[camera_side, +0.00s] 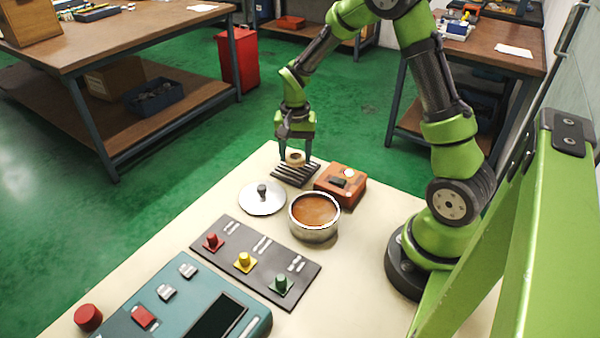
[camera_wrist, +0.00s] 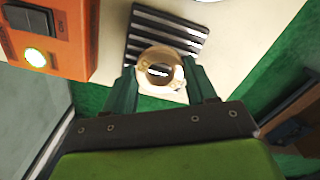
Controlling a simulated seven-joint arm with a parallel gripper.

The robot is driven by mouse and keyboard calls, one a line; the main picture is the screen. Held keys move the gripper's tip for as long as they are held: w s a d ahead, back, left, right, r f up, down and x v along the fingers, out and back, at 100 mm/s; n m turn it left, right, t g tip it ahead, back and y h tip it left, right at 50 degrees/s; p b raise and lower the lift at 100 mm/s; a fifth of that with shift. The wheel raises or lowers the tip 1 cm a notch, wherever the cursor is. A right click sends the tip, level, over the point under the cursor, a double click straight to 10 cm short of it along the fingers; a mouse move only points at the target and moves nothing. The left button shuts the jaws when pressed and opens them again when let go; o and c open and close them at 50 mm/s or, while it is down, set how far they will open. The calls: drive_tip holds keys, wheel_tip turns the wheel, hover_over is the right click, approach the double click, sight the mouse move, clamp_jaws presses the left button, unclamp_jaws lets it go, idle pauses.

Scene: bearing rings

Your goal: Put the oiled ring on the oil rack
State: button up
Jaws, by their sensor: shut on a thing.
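A pale tan ring (camera_side: 295,158) is between the fingers of my gripper (camera_side: 295,157) in the side view. The ring (camera_wrist: 145,62) also shows in the wrist view, with a green finger on each side of it. My gripper (camera_wrist: 160,82) is shut on it. A dark slatted rack (camera_side: 290,178) lies on the table below the ring. In the wrist view the rack (camera_wrist: 190,28) shows behind the ring. I cannot tell whether the ring touches the slats. A round pot of brown oil (camera_side: 314,211) stands nearer the camera.
An orange box (camera_side: 341,184) with a switch and a lit lamp stands right of the rack. A round metal lid (camera_side: 262,199) lies left of the pot. A dark panel (camera_side: 262,262) with red, yellow and green knobs and a teal console (camera_side: 185,300) are nearer the camera.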

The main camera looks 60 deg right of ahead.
drive_tip(key=shift+f, duration=0.75)
idle(0.7)
drive_tip(key=o, duration=1.3)
wheel_tip(320, 180, up, 8)
drive_tip(key=shift+f, duration=0.25)
